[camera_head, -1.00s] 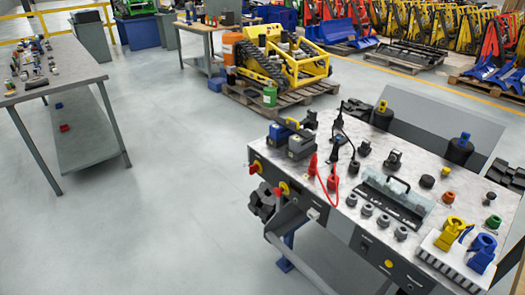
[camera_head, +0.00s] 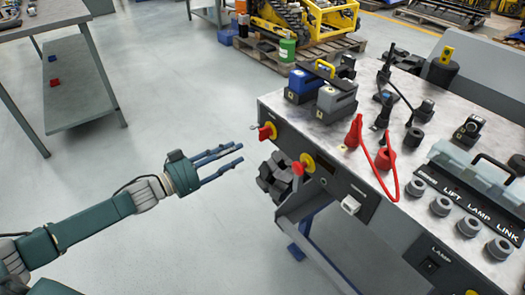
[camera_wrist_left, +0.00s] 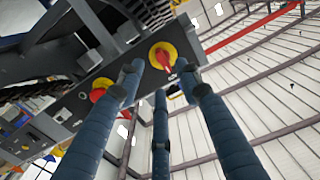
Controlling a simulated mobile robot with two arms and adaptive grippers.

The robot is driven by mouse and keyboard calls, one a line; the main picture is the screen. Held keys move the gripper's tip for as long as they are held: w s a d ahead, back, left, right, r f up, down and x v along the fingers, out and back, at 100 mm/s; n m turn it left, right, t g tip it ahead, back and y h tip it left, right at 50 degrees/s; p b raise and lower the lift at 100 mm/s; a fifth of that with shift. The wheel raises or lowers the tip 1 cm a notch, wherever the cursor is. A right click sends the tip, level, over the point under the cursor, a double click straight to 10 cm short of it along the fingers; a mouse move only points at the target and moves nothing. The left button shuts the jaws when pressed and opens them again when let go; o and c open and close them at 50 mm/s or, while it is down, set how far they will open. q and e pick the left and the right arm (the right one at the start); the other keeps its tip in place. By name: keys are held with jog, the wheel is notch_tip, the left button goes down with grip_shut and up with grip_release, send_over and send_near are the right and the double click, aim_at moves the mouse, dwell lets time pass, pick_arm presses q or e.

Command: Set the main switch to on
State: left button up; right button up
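Two rotary switches with red handles on yellow plates sit on the bench's dark front panel. One switch (camera_head: 266,131) is near the panel's left corner; the other switch (camera_head: 303,164) is further right. I cannot read which is the main switch. My left gripper (camera_head: 238,156) comes in from the left, fingers pointing right toward the panel. It is open and empty, with a clear gap to the switches. In the left wrist view, its three fingers (camera_wrist_left: 162,80) are spread, with one yellow-plated switch (camera_wrist_left: 164,56) beyond the tips and another red handle (camera_wrist_left: 98,91) further left. My right gripper is not in view.
The workbench top (camera_head: 300,112) holds blue and grey blocks, red and black cables and several grey knobs. Black blocks (camera_head: 275,178) sit below the panel. A grey table (camera_head: 75,88) stands at the left. The floor between is clear.

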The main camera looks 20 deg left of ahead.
aim_at(260, 138)
pick_arm(q)
jog(key=x, duration=0.7)
jog(key=r+b+x, duration=0.1)
jog(key=x, duration=0.3)
jog(key=shift+s+d, duration=0.15)
jog(key=shift+s, duration=0.05)
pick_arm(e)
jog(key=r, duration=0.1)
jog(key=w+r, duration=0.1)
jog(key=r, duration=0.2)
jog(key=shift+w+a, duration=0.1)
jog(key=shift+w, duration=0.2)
pick_arm(q)
grip_shut()
